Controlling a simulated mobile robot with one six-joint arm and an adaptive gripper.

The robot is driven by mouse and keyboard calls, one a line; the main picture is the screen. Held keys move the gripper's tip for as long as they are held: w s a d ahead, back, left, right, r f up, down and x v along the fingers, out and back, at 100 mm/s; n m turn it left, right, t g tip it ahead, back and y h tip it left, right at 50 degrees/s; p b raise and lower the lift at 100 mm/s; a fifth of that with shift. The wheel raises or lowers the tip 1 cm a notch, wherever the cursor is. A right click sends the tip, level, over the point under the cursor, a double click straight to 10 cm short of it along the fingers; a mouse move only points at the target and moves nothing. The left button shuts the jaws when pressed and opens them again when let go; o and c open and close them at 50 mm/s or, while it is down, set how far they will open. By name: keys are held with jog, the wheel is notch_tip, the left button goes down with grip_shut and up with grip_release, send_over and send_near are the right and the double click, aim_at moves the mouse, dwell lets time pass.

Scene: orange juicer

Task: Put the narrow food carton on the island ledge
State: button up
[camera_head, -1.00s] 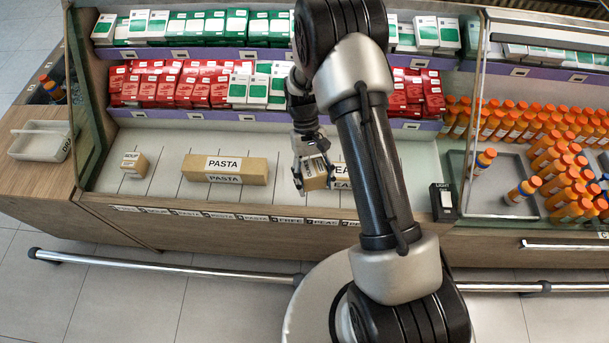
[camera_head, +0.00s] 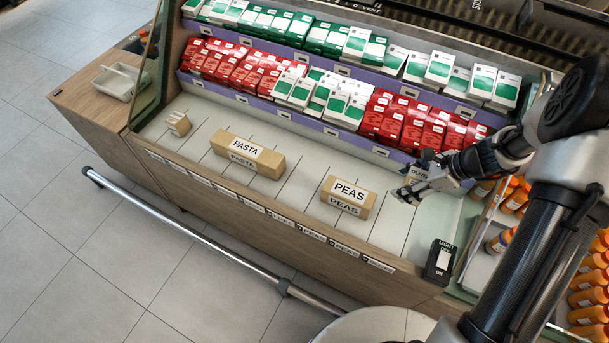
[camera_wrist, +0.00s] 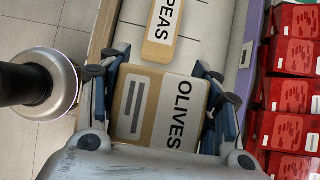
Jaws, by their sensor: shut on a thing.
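My gripper (camera_head: 412,188) is shut on a cardboard-brown carton with a white label reading OLIVES (camera_wrist: 155,110). In the wrist view the carton sits between both fingers. In the head view it is mostly hidden by my gripper. My gripper is over the right part of the light shelf, to the right of the brown PEAS carton (camera_head: 347,197). The PEAS carton also shows in the wrist view (camera_wrist: 163,33), beyond the held carton. A longer brown PASTA carton (camera_head: 247,155) and a small brown carton (camera_head: 178,124) stand farther left. I cannot clearly identify the island ledge.
Red boxes (camera_head: 393,118) and green-and-white boxes (camera_head: 440,68) fill the tiers behind. A metal rail (camera_head: 200,232) runs along the front. A grey tray (camera_head: 119,81) sits far left.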

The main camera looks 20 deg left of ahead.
jog(key=shift+w+d, duration=0.1)
jog(key=shift+d, duration=0.05)
notch_tip(320, 180, down, 20)
jog(key=b, duration=0.6)
jog(key=shift+f+b, duration=0.1)
jog(key=shift+b, duration=0.2)
jog(key=o, duration=1.1)
